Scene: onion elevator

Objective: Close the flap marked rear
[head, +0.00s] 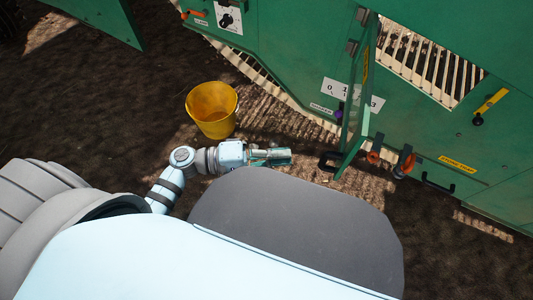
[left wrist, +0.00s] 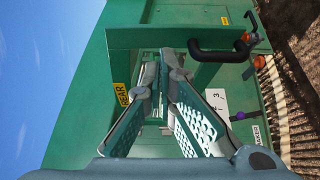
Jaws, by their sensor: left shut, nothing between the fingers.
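The flap (head: 358,120) stands open from the green machine, seen almost edge-on in the head view, with a yellow label (head: 366,64) on it. In the left wrist view the flap (left wrist: 150,40) lies ahead, with a yellow label reading REAR (left wrist: 121,94). Its black handle (head: 328,162) also shows in the left wrist view (left wrist: 222,52). My left gripper (head: 288,157) is shut and empty, to the left of the handle and apart from it in the head view. Its closed fingers show in the left wrist view (left wrist: 161,68). My right gripper is out of view.
The green machine (head: 300,45) fills the upper right, with orange-and-black latches (head: 403,162), a second black handle (head: 438,184) and a white numbered plate (head: 345,91). A yellow bucket (head: 212,110) stands on the soil behind my left gripper. Slatted openings (head: 430,65) show in the machine.

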